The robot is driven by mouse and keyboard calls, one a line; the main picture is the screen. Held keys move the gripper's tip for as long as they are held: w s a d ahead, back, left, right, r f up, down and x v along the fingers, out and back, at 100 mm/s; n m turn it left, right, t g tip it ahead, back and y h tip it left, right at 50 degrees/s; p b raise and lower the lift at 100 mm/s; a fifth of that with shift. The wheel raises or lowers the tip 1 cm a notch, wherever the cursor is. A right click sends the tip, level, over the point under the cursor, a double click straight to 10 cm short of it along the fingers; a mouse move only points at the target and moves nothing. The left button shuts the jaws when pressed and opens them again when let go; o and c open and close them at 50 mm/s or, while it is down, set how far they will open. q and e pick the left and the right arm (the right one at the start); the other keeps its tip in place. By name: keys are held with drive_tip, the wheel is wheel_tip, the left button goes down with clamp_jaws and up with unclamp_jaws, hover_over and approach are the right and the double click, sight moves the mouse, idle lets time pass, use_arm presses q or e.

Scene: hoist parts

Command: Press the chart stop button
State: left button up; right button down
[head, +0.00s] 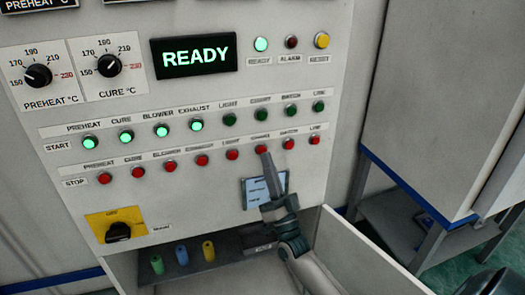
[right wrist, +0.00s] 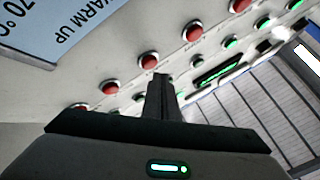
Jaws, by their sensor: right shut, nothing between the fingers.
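The chart stop button (head: 261,149) is a round red button in the lower STOP row, third from the right end. In the right wrist view, which is upside down, the red button at the fingertips (right wrist: 149,61) appears to be the same one. My right gripper (head: 266,156) is shut and empty, its narrow fingertips pointing up at the panel. The tips overlap the lower edge of this button; I cannot tell whether they touch it. The fingers also show in the right wrist view (right wrist: 160,80). My left gripper is not in view.
The light stop button (head: 232,155) and batch stop button (head: 288,143) sit close on either side. A row of green start buttons (head: 197,125) is above.

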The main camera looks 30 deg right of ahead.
idle(0.3)
drive_tip(key=s+p, duration=0.1)
drive_tip(key=s, duration=0.1)
drive_tip(key=s+a, duration=0.1)
drive_tip(key=s, duration=0.2)
drive_tip(key=shift+p, duration=0.35)
drive_tip(key=shift+w+f, duration=0.1)
idle(0.3)
